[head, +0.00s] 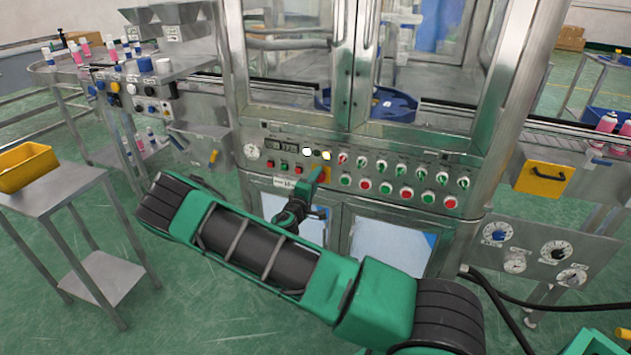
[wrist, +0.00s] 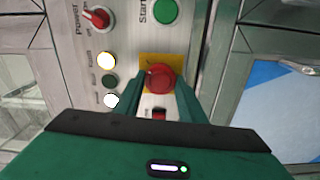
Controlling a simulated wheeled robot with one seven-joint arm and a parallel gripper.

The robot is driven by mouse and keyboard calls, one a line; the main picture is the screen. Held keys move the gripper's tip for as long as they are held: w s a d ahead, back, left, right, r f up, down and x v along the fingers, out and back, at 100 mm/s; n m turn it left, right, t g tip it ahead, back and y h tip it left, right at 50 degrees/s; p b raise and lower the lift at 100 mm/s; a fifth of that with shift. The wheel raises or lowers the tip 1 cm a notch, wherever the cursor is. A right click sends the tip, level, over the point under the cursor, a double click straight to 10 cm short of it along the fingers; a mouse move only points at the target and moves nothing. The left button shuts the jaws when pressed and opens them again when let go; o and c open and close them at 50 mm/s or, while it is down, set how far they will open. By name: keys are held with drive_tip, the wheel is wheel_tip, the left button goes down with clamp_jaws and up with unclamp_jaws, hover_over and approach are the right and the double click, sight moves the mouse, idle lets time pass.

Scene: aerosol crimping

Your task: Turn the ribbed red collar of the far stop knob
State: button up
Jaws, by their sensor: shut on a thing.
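The red stop knob (wrist: 160,77) sits on a yellow square plate in the wrist view. My gripper (wrist: 162,88) has its two green fingers on either side of the knob and is shut on it. The fingers hide parts of its sides, so I cannot make out the ribs of the collar. In the head view my gripper (head: 318,176) reaches the control panel at the yellow plate (head: 325,172). The knob itself is hidden there by my gripper.
A red power switch (wrist: 97,18), a green start button (wrist: 166,11) and lit lamps (wrist: 107,61) are close by on the panel. More switches and buttons (head: 405,192) run to the right. A steel table with a yellow bin (head: 27,166) stands at the left.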

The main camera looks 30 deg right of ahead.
drive_tip(key=shift+s+f, duration=0.1)
drive_tip(key=shift+f, duration=0.1)
drive_tip(key=o, duration=0.9)
drive_tip(key=shift+o, duration=0.7)
drive_tip(key=shift+r, duration=0.1)
drive_tip(key=v, duration=1)
drive_tip(key=shift+s+a, duration=0.2)
drive_tip(key=shift+a, duration=0.1)
